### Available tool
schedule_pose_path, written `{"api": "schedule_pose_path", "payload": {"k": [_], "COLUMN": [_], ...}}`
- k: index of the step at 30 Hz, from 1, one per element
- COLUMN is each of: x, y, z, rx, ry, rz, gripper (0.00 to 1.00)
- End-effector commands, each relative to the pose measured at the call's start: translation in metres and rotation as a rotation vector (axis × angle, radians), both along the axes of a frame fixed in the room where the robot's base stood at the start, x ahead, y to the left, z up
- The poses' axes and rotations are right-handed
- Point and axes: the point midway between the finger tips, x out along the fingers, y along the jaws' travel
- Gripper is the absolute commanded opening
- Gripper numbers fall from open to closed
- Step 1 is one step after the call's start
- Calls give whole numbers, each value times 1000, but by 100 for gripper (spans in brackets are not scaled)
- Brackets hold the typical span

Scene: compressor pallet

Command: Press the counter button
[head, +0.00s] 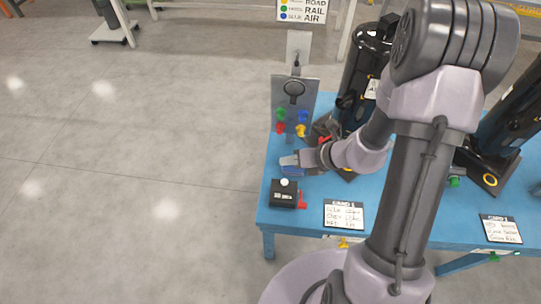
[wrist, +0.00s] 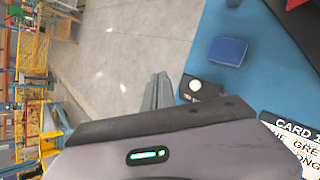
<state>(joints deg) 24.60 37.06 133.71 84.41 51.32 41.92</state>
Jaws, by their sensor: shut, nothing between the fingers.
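The counter is a small black box (head: 284,198) near the front left corner of the blue table, with a round white button (head: 284,183) on top. In the wrist view the white button (wrist: 195,85) shows on the dark box (wrist: 209,92), right of my fingers. My gripper (head: 286,161) is shut and empty. In the head view it appears above the table, behind the counter and apart from the button. In the wrist view the shut grey fingers (wrist: 158,91) appear against the floor, just left of the table edge.
A blue pad (head: 292,171) lies behind the counter and a red piece (head: 302,201) beside it. A white card (head: 344,215) lies to the right. A grey panel (head: 294,100) with coloured pieces stands behind. Dark compressors (head: 367,65) stand farther back. Open floor lies left.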

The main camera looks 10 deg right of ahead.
Motion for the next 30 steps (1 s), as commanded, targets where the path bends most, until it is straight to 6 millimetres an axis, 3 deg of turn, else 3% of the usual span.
{"api": "schedule_pose_path", "payload": {"k": [17, 30], "x": [0, 0], "y": [-4, -4], "z": [-13, -74], "rx": [17, 18], "ry": [25, 25], "rz": [-43, -42], "gripper": [0, 0]}}
